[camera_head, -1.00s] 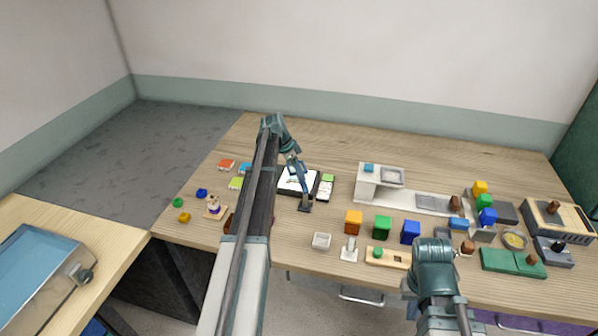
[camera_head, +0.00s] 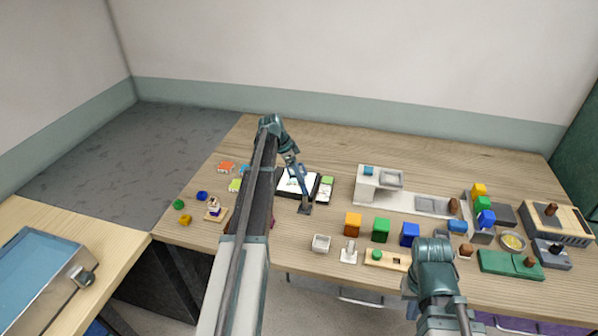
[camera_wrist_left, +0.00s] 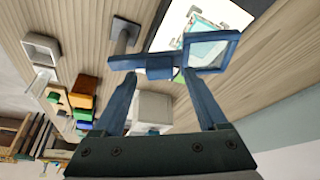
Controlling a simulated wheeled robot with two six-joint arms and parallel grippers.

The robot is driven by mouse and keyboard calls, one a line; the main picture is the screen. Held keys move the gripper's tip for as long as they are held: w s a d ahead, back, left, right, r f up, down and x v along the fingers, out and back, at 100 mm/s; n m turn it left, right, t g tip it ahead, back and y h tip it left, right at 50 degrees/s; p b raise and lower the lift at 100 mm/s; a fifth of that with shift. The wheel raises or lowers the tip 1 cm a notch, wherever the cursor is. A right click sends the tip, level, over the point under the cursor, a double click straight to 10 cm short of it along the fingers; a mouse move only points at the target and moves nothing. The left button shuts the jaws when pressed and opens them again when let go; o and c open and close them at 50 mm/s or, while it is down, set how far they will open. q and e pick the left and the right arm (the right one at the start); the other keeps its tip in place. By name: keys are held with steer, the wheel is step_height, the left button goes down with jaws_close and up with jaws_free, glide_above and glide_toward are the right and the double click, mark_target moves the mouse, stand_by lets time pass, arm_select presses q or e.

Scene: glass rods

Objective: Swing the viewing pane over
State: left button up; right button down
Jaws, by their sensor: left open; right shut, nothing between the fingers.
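The viewing pane (camera_wrist_left: 211,50) is a clear square in a blue frame, with a bar reaching left across my left fingertips. In the left wrist view it overlaps the edge of a white sheet (camera_wrist_left: 166,32) in a black frame. The sheet also shows in the head view (camera_head: 287,184), beside a dark foot (camera_head: 305,209). My left gripper (camera_wrist_left: 158,78) is open, its two fingers either side of a dark block under the bar. I cannot tell whether they touch it. My right arm's end (camera_head: 436,252) is over the front edge, away from the pane; its fingers are hidden.
Orange (camera_head: 353,224), green (camera_head: 381,230) and blue (camera_head: 410,234) cubes stand right of the foot. A small white tray (camera_head: 321,243) is at the front. A white bench unit (camera_head: 366,186) stands behind the cubes. Small coloured pieces lie left of my left arm.

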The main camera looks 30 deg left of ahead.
arm_select(q)
steer(key=p+v, duration=1)
steer(key=v, duration=0.2)
steer(key=shift+r+p, duration=0.25)
steer(key=shift+p, duration=0.15)
steer(key=shift+s+a, duration=0.1)
steer(key=s+d+f+n+g+b, duration=0.1)
steer(key=s+d+f, duration=0.1)
steer(key=d, duration=0.5)
steer(key=s+d+f+b, duration=0.2)
steer(key=s+d, duration=0.1)
steer(key=d, duration=0.5)
steer(key=s+d+f+n+g+y+b, duration=0.1)
steer(key=s+d+f+n+y+b, duration=0.1)
steer(key=s+d, duration=1)
steer(key=s+d+f+n+g+y+b, duration=0.1)
steer(key=s+d+f+b, duration=0.3)
steer(key=s+d, duration=0.8)
steer(key=shift+d+f+n+y, duration=0.35)
steer(key=shift+n+y, duration=0.35)
steer(key=shift+n, duration=0.2)
